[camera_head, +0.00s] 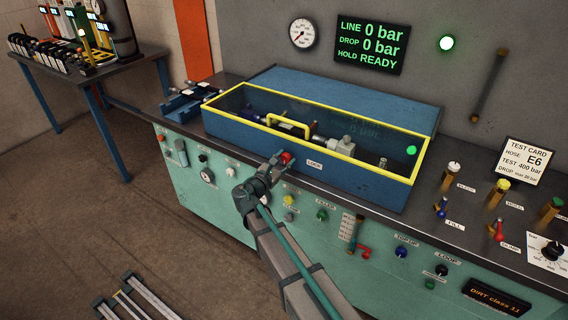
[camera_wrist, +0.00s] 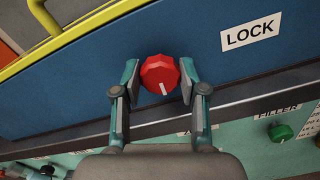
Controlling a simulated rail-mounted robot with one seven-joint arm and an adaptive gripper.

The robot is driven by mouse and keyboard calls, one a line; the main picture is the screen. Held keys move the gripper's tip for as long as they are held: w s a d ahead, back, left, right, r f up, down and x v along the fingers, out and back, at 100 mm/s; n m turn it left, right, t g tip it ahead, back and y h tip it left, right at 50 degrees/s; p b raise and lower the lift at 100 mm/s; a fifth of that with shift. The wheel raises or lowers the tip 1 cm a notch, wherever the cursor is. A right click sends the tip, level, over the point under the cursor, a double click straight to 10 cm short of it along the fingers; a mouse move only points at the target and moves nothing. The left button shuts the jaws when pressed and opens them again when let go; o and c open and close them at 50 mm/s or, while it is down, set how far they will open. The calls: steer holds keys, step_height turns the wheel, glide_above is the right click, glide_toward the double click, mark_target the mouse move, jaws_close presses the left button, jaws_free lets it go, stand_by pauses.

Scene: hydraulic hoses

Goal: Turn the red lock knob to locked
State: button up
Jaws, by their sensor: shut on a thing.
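The red lock knob (camera_wrist: 160,73) is on the blue front wall of the test box, left of the LOCK label (camera_wrist: 251,32). In the wrist view its white mark points down, slightly to the right. My gripper (camera_wrist: 158,78) has a finger on each side of the knob and is shut on it. In the head view the knob (camera_head: 286,157) shows just beyond my gripper (camera_head: 278,163). The blue box (camera_head: 375,186) has a yellow-framed lid (camera_head: 330,142) that is down, with a hose assembly under it.
A display (camera_head: 370,45) reads LINE 0 bar, DROP 0 bar, HOLD READY. A green lamp (camera_head: 447,43) is lit. Below the box, the green panel carries several small knobs, including a green one (camera_head: 321,215). Valves and a test card (camera_head: 525,161) stand at right.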

steer(key=m+b, duration=0.2)
steer(key=b, duration=0.1)
steer(key=f+m+b, duration=0.1)
steer(key=m+b, duration=0.1)
steer(key=b, duration=0.1)
steer(key=shift+b, duration=0.4)
steer(key=m+b, duration=0.5)
steer(key=b, duration=0.3)
steer(key=m+b, duration=0.4)
steer(key=b, duration=0.2)
steer(key=shift+r+m, duration=0.1)
steer(key=shift+m, duration=0.3)
steer(key=m+b, duration=0.3)
steer(key=b, duration=0.1)
steer(key=shift+r, duration=0.2)
steer(key=o, duration=1.1)
steer(key=shift+o, duration=0.2)
steer(key=shift+s, duration=0.15)
steer(key=v, duration=1.1)
steer(key=shift+s+a, duration=0.2)
steer(key=shift+s, duration=0.15)
